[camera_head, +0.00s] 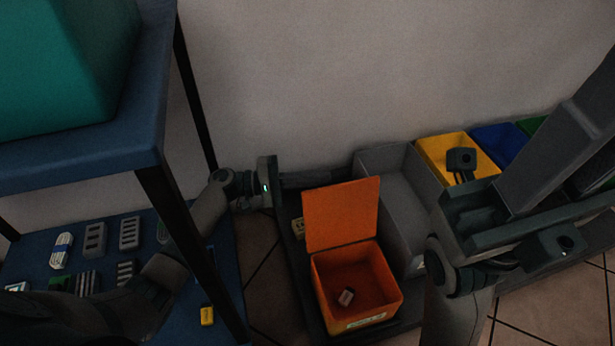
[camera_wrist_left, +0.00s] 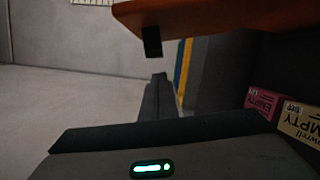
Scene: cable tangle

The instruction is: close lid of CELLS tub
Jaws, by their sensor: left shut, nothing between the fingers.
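The orange tub (camera_head: 323,285) stands on the floor area at centre with its orange lid (camera_head: 342,215) raised upright at the back edge. A white label (camera_head: 366,321) is on its front; its text is too blurred to read surely. A small pale item (camera_head: 346,297) lies inside. My left gripper (camera_head: 340,175) is shut and empty, lying level behind the lid's top edge, its tip partly hidden. In the left wrist view the shut fingers (camera_wrist_left: 157,95) point away below the orange lid (camera_wrist_left: 215,15); contact is unclear. My right gripper (camera_head: 510,215) is at right, its finger opening unclear.
A grey bin (camera_head: 405,190), a yellow bin (camera_head: 440,150) and a blue bin (camera_head: 498,143) stand right of the tub. A blue shelf unit (camera_head: 100,165) with small devices stands left. Labelled boxes (camera_wrist_left: 262,100) show in the wrist view. The wall is close behind.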

